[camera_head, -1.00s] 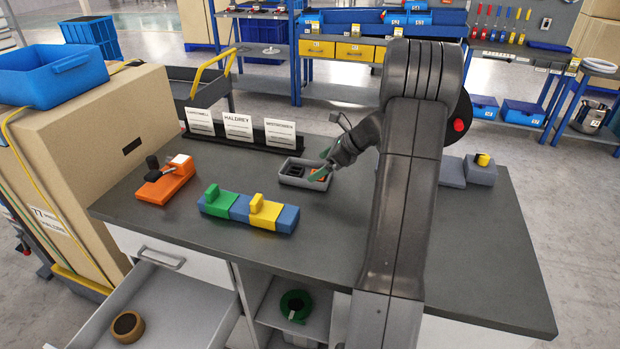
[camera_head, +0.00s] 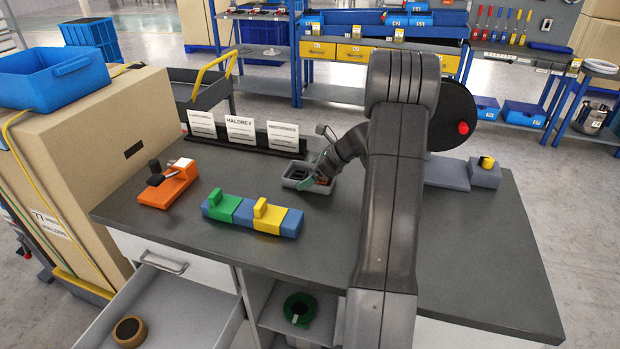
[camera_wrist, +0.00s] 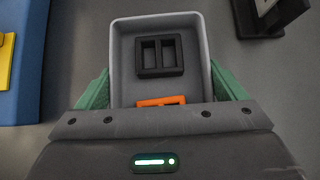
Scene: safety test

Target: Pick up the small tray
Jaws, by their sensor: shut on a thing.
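The small tray (camera_head: 294,184) is a light grey open box on the dark worktop, in front of the row of white cards. In the wrist view the tray (camera_wrist: 196,84) holds a black piece with two openings (camera_wrist: 159,56) and an orange piece (camera_wrist: 160,101), partly hidden by my gripper body. My gripper (camera_head: 315,176) is at the tray's right end in the head view. Its green fingers lie along the two opposite outer sides in the wrist view (camera_wrist: 160,90), shut on the tray. I cannot tell any gap under the tray.
Green, blue and yellow blocks (camera_head: 252,215) lie in front of the tray. An orange device (camera_head: 168,187) stands left. The card stand (camera_head: 240,130) is close behind. A grey block with a yellow piece (camera_head: 484,174) is right. The worktop's front is clear; a drawer (camera_head: 180,305) hangs open below.

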